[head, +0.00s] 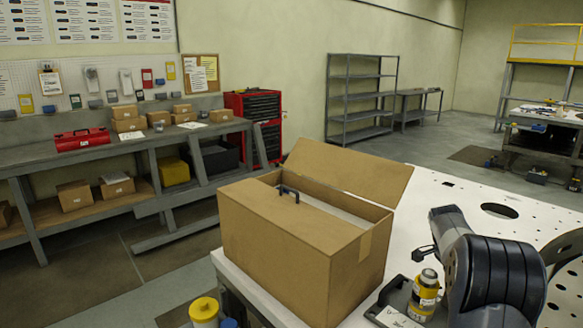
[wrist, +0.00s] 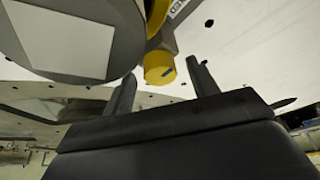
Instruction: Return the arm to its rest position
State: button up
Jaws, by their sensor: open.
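My arm (head: 485,265) is bent at the lower right of the head view, above the white perforated plate (head: 440,192). My gripper (wrist: 160,72) shows in the wrist view with its two dark fingers spread apart and nothing between them. A yellow cylindrical end (wrist: 159,68) shows beyond the fingertips; I cannot tell how far off it is. In the head view, a yellow labelled container (head: 424,296) stands beside the arm, in or next to a dark holder.
An open cardboard box (head: 275,235) stands on the plate left of my arm, its flap raised. A dark handle (head: 289,193) shows inside it. A yellow-lidded container (head: 204,310) is at the lower left. A workbench (head: 100,150) and a shelf rack (head: 360,95) stand farther back.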

jog(key=n+t, duration=0.1)
jog(key=n, duration=0.2)
jog(key=shift+s+d+n+y+p, duration=0.1)
jog(key=shift+n+y+p, duration=0.2)
jog(key=shift+p, duration=0.1)
jog(key=n+p, duration=0.1)
jog(key=n, duration=0.1)
jog(key=n+t+y+p, duration=0.1)
jog(key=n, duration=0.1)
jog(key=shift+t, duration=0.3)
jog(key=shift+s+d+n+t+y+p, duration=0.1)
jog(key=shift+n+t+y+p, duration=0.25)
jog(key=shift+n, duration=0.7)
jog(key=shift+d+n+t+y+p, duration=0.1)
jog(key=shift+n+y+p, duration=0.3)
jog(key=shift+n, duration=0.65)
jog(key=shift+n+t+y+p, duration=0.25)
jog(key=shift+n+y+p, duration=0.4)
jog(key=shift+n, duration=1.15)
jog(key=shift+r, duration=0.15)
jog(key=shift+b+v, duration=0.3)
jog(key=shift+v, duration=0.8)
jog(key=shift+s+r, duration=0.1)
jog(key=shift+r, duration=0.05)
